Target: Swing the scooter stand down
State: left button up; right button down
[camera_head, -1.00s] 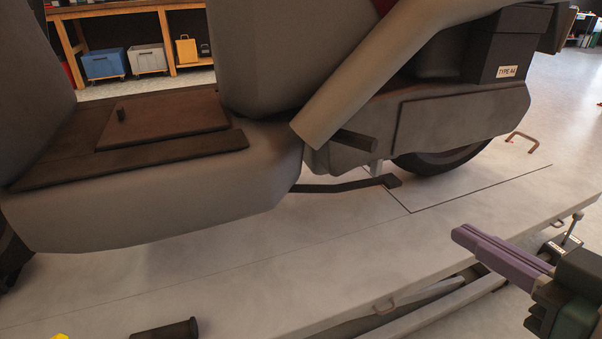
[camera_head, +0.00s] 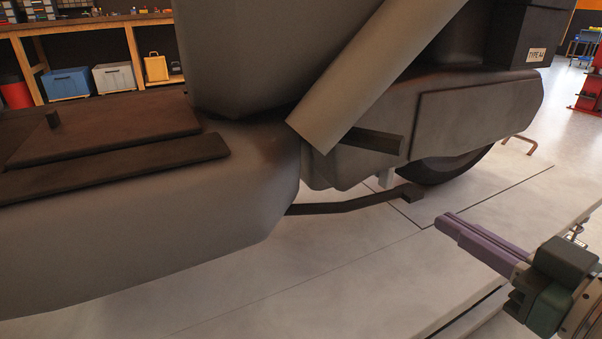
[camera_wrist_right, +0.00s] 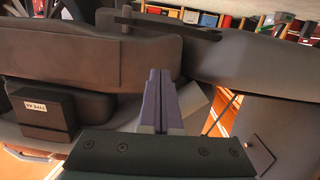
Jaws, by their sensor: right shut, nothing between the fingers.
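The grey scooter (camera_head: 140,230) stands on a pale lift deck (camera_head: 290,290) and fills much of the head view. Its stand (camera_head: 345,207) is a dark, thin bar under the body, running nearly level back to a small foot (camera_head: 412,194) near the rear wheel (camera_head: 450,165). My right gripper (camera_head: 447,222) is shut and empty, its purple fingers pointing toward the stand's foot from the lower right, apart from it in the picture. The closed fingers also show in the right wrist view (camera_wrist_right: 160,78), in front of the scooter's side. My left gripper is not in view.
A dark peg (camera_head: 370,140) juts from the scooter's side above the stand. A workbench with bins (camera_head: 70,83) is far back. The deck below the stand is clear.

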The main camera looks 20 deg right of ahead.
jog(key=w+f+b, duration=0.4)
jog(key=w+b, duration=0.2)
jog(key=w, duration=0.5)
jog(key=shift+w+a, duration=0.2)
jog(key=shift+w, duration=0.15)
jog(key=shift+f, duration=0.15)
